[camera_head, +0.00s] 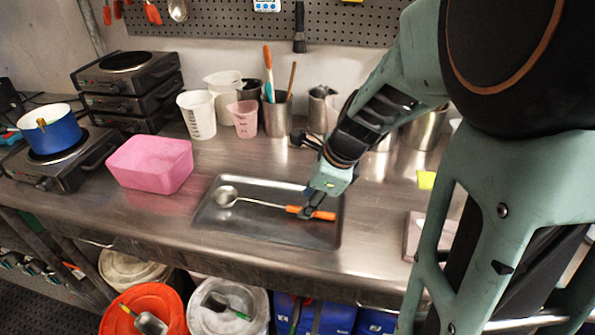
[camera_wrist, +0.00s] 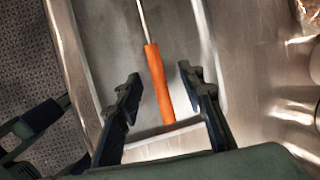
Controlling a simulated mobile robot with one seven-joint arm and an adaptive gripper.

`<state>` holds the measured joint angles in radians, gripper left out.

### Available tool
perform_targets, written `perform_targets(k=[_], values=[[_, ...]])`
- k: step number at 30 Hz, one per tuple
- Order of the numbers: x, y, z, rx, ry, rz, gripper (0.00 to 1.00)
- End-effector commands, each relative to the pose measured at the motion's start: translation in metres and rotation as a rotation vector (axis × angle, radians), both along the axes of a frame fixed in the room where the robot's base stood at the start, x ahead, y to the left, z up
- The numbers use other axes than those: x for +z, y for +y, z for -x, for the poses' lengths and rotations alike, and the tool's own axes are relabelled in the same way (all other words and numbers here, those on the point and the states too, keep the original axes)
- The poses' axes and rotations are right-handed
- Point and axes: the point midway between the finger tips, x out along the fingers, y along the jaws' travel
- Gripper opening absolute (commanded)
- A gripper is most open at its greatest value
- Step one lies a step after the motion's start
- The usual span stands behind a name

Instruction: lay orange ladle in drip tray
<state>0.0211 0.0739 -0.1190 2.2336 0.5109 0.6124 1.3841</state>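The orange-handled ladle (camera_head: 262,203) lies in the shallow metal drip tray (camera_head: 210,222), with its steel bowl toward the left and its handle toward the right. My gripper (camera_head: 308,210) is low over the tray's right part, at the orange handle. In the wrist view, the orange handle (camera_wrist: 157,85) lies between the two spread fingers of my gripper (camera_wrist: 160,75), with gaps on both sides. The gripper is open and holds nothing. The fingers partly hide the handle in the head view.
A pink tub (camera_head: 150,165) stands left of the tray. White and pink beakers and metal utensil cups (camera_head: 277,118) stand behind it. A hotplate with a blue pot (camera_head: 50,133) is at far left. The steel counter (camera_head: 375,190) right of the tray is partly clear.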

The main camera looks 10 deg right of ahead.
Motion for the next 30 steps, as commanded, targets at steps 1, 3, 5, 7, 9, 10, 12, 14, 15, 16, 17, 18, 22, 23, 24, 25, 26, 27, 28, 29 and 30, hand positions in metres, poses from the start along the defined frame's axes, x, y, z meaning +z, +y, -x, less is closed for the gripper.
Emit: perform_targets(k=[1,3,5,7,9,10,12,14,15,16,17,18,22,23,24,25,26,27,28,29,30], values=[[0.0,0.0,0.0,0.0,0.0,0.0,0.35],[0.0,0.0,0.0,0.0,0.0,0.0,0.35],[0.0,0.0,0.0,0.0,0.0,0.0,0.35],[0.004,0.0,0.0,0.001,-0.001,0.001,0.35],[0.011,0.0,-0.001,0.002,-0.003,-0.001,0.35],[0.016,0.0,-0.001,0.001,-0.004,0.0,0.35],[0.029,0.0,-0.001,0.002,-0.006,0.001,0.35],[0.041,0.0,-0.001,0.003,-0.006,0.001,0.35],[0.05,0.0,-0.001,0.002,-0.006,0.001,0.35],[0.055,0.0,-0.001,0.001,-0.006,0.002,0.35],[0.061,0.0,-0.001,0.001,-0.006,0.0,0.35],[0.069,0.0,-0.001,0.001,-0.006,0.0,0.35],[0.088,0.0,-0.001,0.0,-0.003,0.0,0.35],[0.091,0.0,-0.001,0.0,-0.002,0.0,0.35],[0.094,0.0,-0.001,0.0,-0.002,0.0,0.35],[0.096,0.0,-0.001,0.0,-0.002,0.001,0.35],[0.098,0.0,0.0,0.001,-0.001,0.001,0.35],[0.099,0.0,0.0,0.001,-0.001,0.001,0.35],[0.1,0.0,0.0,0.001,0.0,0.001,0.35],[0.1,0.0,0.0,0.001,0.001,0.001,0.35],[0.1,0.0,0.0,0.0,0.001,0.001,0.35]])
